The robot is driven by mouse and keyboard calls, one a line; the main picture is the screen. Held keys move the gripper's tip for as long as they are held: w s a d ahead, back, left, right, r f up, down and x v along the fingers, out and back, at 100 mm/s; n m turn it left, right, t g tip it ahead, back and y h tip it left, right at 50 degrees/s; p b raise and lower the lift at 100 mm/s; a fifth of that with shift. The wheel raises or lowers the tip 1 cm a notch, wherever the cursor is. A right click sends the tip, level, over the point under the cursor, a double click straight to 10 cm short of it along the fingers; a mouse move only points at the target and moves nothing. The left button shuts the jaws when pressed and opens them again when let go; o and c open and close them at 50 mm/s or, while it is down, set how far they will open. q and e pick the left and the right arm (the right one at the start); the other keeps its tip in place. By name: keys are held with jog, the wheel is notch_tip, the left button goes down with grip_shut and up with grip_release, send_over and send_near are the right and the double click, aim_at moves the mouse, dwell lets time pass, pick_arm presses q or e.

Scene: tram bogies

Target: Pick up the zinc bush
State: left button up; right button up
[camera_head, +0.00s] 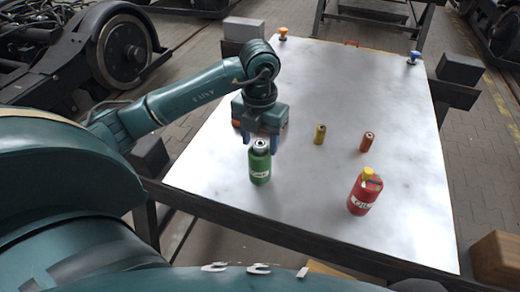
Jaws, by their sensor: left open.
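A grey, round-topped piece with a dark hole (261,144), which looks like the zinc bush, shows just above the green bottle (260,166). Its lower part is hidden, and I cannot tell for certain whether it stands behind the bottle or is the bottle's top. My left gripper (261,141) points down over it. The gripper is open, with one blue finger on each side of the grey piece; contact is not clear. A brass-coloured bush (320,134) and a copper-coloured bush (367,142) stand upright to the right. My right gripper is out of view.
A red bottle with a yellow cap (365,194) stands at the front right of the pale table (300,210). An orange knob (283,33) and a blue knob (413,57) are at the far corners. The table's middle back is clear.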

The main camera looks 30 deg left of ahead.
pick_arm(q)
jog(key=c, duration=1.1)
jog(key=shift+r, duration=0.1)
